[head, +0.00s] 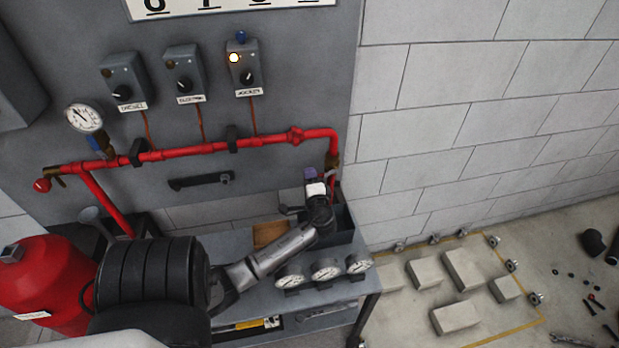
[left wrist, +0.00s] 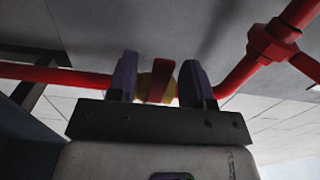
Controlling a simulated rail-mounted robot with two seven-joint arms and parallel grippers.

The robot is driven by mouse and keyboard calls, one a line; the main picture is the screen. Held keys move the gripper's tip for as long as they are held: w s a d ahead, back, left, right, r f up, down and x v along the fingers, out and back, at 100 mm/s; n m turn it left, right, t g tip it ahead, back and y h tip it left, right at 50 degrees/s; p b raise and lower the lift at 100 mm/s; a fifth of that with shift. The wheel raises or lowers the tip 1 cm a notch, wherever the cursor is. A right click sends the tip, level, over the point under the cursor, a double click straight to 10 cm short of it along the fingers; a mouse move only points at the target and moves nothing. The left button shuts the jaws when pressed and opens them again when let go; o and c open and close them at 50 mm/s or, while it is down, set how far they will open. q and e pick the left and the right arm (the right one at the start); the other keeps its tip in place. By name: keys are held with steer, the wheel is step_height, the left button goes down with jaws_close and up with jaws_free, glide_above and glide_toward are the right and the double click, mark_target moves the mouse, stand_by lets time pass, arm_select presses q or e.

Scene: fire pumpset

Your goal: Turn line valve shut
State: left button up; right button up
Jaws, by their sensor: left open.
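The line valve is a brass body (head: 333,160) with a red handle, on the red pipe below its right-hand elbow. My left gripper (head: 322,178) is just under it, reaching up over the bench, and partly hides the handle. In the left wrist view, the red handle (left wrist: 159,80) stands between the two dark fingers of my left gripper (left wrist: 160,82), with the brass behind it. The fingers are open, with a gap visible on each side of the handle. My right gripper is not in view.
The red pipe (head: 265,141) runs along the grey panel, with a gauge (head: 84,117) at left. Several control boxes sit above it. A bench holds a dark bin (head: 342,226), a brown block (head: 270,233) and gauges (head: 326,269). Concrete blocks (head: 458,317) lie on the floor.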

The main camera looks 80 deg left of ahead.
arm_select(q)
steer(key=d+p, duration=0.2)
steer(key=d, duration=1.1)
steer(key=shift+s, duration=0.1)
